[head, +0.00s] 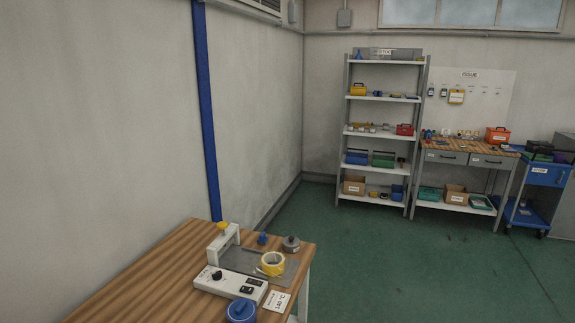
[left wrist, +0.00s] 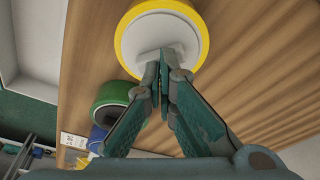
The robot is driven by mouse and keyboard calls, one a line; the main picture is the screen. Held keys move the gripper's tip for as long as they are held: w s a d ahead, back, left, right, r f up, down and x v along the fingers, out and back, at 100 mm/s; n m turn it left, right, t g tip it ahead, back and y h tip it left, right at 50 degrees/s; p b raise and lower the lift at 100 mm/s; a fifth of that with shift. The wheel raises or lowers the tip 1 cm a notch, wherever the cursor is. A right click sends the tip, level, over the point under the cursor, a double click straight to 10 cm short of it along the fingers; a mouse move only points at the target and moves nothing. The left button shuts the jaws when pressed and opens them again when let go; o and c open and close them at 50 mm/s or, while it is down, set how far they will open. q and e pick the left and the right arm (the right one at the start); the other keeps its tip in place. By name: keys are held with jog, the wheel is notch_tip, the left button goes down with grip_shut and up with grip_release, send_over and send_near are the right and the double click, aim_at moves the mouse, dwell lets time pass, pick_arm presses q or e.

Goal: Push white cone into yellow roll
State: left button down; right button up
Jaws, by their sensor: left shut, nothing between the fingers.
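In the left wrist view a large yellow roll (left wrist: 203,38) is at the top, with its round open end facing the camera. The white cone (left wrist: 160,23) fills the inside of that ring as a pale disc with a raised part in its middle. How deep the cone sits is hard to tell. My left gripper (left wrist: 164,64) is shut and empty, its fingertips at the white cone's middle, touching or very close. In the head view a yellow tape roll (head: 261,264) lies on the bench; whether it is the same roll I cannot tell. My right gripper is in neither view.
In the left wrist view a green roll (left wrist: 108,100) and a blue roll (left wrist: 97,136) stand beside the yellow one on the wooden surface (left wrist: 265,60). In the head view, the bench (head: 150,275) bears a white device (head: 230,284) and a blue round container (head: 241,312).

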pick_arm(q)
jog(key=shift+f, duration=0.1)
dwell(0.3)
notch_tip(320, 180, up, 4)
jog(key=p, duration=0.3)
jog(key=shift+f, duration=0.25)
notch_tip(320, 180, up, 5)
jog(key=shift+f, duration=0.2)
jog(key=shift+f, duration=0.1)
